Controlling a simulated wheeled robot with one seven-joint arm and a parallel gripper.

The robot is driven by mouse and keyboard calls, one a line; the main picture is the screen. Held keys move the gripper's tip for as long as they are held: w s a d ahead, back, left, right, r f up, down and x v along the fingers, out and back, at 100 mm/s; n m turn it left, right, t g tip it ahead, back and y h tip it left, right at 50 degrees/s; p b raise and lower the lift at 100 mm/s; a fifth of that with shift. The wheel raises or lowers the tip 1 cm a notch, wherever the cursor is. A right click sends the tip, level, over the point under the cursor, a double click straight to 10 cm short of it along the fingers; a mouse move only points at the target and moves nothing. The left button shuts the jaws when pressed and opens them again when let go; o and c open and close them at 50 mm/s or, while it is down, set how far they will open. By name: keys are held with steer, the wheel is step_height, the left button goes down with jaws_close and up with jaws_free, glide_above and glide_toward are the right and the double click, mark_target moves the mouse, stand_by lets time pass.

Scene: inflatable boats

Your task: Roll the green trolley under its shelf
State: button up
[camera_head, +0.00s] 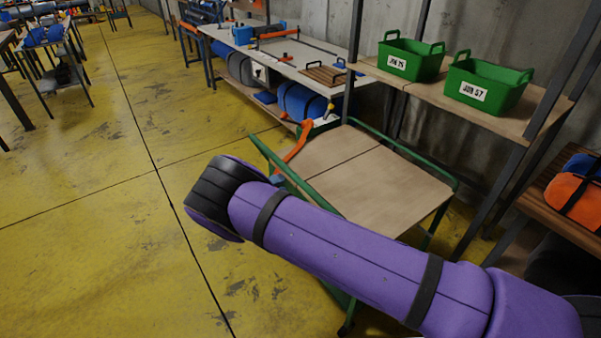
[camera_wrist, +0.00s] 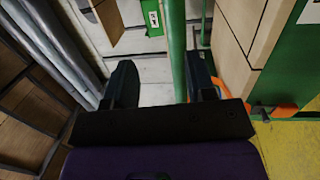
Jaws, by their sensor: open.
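The green trolley (camera_head: 372,185) has a flat wooden top and a green tube frame. It stands in front of the shelf (camera_head: 425,90) and partly behind my purple arm. The trolley's green handle bar (camera_head: 301,172) slants at its left end. My gripper (camera_wrist: 160,72) is open in the wrist view. A green bar (camera_wrist: 178,45) runs between its dark fingers, closer to the right one; contact cannot be made out. In the head view, my wrist hides most of the gripper near the handle end.
Two labelled green crates (camera_head: 410,60) (camera_head: 487,86) stand on the shelf's board. A workbench (camera_head: 262,58) with blue rolls beneath runs along the wall behind. An orange bag (camera_head: 574,197) lies on a rack at right. The yellow floor (camera_head: 95,215) at left is clear.

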steer(key=w+d+t, duration=0.1)
steer(key=w+d, duration=0.4)
steer(key=d, duration=0.1)
steer(key=shift+w+d+f+n+t, duration=0.35)
steer(key=shift+d+f+n+t, duration=0.05)
steer(key=shift+f, duration=0.05)
stand_by(0.4)
jaws_close()
